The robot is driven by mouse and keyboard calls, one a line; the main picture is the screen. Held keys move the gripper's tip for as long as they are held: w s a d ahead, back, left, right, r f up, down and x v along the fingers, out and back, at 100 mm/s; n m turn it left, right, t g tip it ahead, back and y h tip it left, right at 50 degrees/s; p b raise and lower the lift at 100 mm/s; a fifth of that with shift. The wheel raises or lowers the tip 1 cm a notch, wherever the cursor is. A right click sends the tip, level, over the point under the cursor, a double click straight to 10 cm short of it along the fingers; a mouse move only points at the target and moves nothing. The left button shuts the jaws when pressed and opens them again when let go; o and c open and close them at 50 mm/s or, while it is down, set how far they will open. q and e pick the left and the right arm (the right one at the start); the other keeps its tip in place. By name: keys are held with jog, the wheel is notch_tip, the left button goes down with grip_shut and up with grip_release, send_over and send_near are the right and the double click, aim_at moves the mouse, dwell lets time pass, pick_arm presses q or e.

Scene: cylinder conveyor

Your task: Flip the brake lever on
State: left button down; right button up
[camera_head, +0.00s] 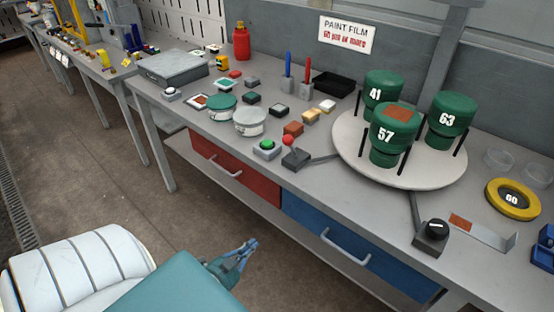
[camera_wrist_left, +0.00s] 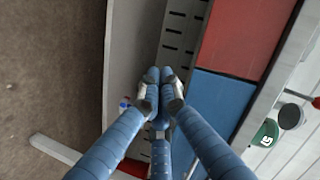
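The brake lever appears to be the red-ball-topped stick (camera_head: 288,140) on a small dark base (camera_head: 296,158), on the bench left of the white turntable (camera_head: 350,160). A thin bar runs from the base to the turntable. My left gripper (camera_head: 248,246) is in front of the bench, below the tabletop and well apart from the lever. In the left wrist view its blue fingers (camera_wrist_left: 160,76) come together at the tips with nothing between them. My right gripper is not in view.
Green numbered canisters (camera_head: 384,135) stand on the turntable between black posts. A green button box (camera_head: 267,148) sits just left of the lever. A black knob box (camera_head: 431,236) is at the front right. Red (camera_head: 232,168) and blue (camera_head: 345,245) drawers lie under the bench edge.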

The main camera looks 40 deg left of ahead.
pick_arm(q)
notch_tip(320, 180, up, 27)
jog(key=a+m+t+h+b, duration=0.2)
jog(key=m+t+h, duration=0.4)
jog(key=m, duration=0.6)
jog(key=shift+w+a+t+b, duration=0.35)
jog(key=shift+w+t+b, duration=0.1)
jog(key=shift+t+b, duration=0.05)
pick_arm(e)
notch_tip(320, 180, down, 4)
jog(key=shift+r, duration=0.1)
pick_arm(q)
jog(key=shift+w, duration=0.1)
jog(key=p, duration=0.2)
send_near(292, 149)
jog(key=w+r, duration=0.4)
jog(key=r, duration=0.1)
jog(key=shift+d, duration=0.15)
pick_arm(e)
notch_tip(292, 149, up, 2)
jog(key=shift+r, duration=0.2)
pick_arm(q)
jog(key=shift+p, duration=0.3)
